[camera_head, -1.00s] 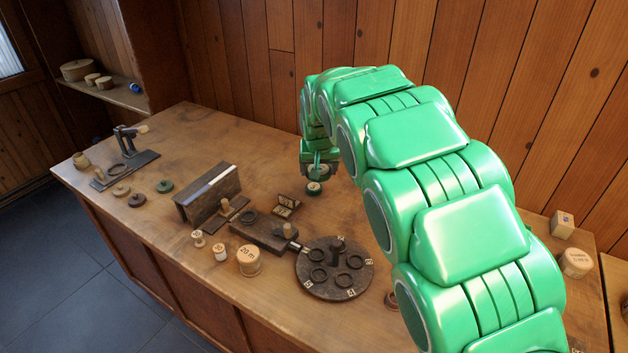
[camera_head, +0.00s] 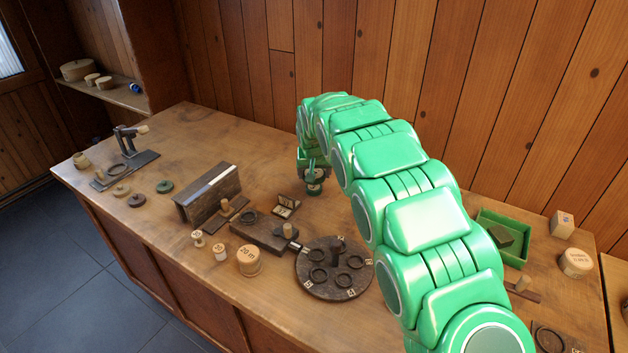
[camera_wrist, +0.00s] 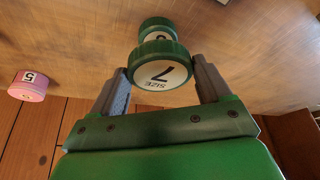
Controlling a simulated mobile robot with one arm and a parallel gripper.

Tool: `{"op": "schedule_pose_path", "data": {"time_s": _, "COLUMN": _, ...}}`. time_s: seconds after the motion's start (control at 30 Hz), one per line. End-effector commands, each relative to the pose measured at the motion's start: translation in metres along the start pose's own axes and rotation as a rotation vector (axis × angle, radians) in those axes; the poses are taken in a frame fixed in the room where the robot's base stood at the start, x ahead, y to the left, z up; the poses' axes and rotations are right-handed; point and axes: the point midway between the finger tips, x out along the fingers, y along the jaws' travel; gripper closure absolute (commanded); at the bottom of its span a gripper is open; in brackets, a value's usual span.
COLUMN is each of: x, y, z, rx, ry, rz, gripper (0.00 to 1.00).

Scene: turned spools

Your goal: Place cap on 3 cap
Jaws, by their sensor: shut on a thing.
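My gripper (camera_head: 313,180) is at the back middle of the bench in the head view. In the wrist view its fingers (camera_wrist: 158,88) stand on both sides of a green-rimmed cap (camera_wrist: 163,73) with a white face reading "SIZE 7", and they are shut on it. Just beyond it is another green-rimmed piece (camera_wrist: 157,22) with a white face. Its digit is mostly hidden by the held cap, and I cannot tell whether the two touch. In the head view a small green piece (camera_head: 313,190) shows right under the gripper.
A pink piece (camera_wrist: 28,86) marked 5 lies left in the wrist view. A dark round stand (camera_head: 335,290) with rings, a wooden cap (camera_head: 248,262) and a dark block (camera_head: 262,236) are nearer the front. A green tray (camera_head: 520,252) stands right. Bare bench lies left of the gripper.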

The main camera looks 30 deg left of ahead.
Motion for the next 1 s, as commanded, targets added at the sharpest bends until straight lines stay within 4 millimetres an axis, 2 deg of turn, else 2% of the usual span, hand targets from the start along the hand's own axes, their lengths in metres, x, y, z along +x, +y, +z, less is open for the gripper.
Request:
{"op": "schedule_pose_path", "data": {"time_s": 0.17, "x": 0.008, "y": -0.001, "z": -0.002, "rx": 0.0, "ry": -0.001, "rz": 0.0, "gripper": 0.52}}
{"op": "schedule_pose_path", "data": {"time_s": 0.4, "x": 0.033, "y": -0.001, "z": 0.01, "rx": -0.001, "ry": 0.0, "rz": 0.0, "gripper": 0.52}}
{"op": "schedule_pose_path", "data": {"time_s": 1.0, "x": 0.041, "y": 0.0, "z": 0.013, "rx": 0.0, "ry": -0.001, "rz": 0.001, "gripper": 0.52}}
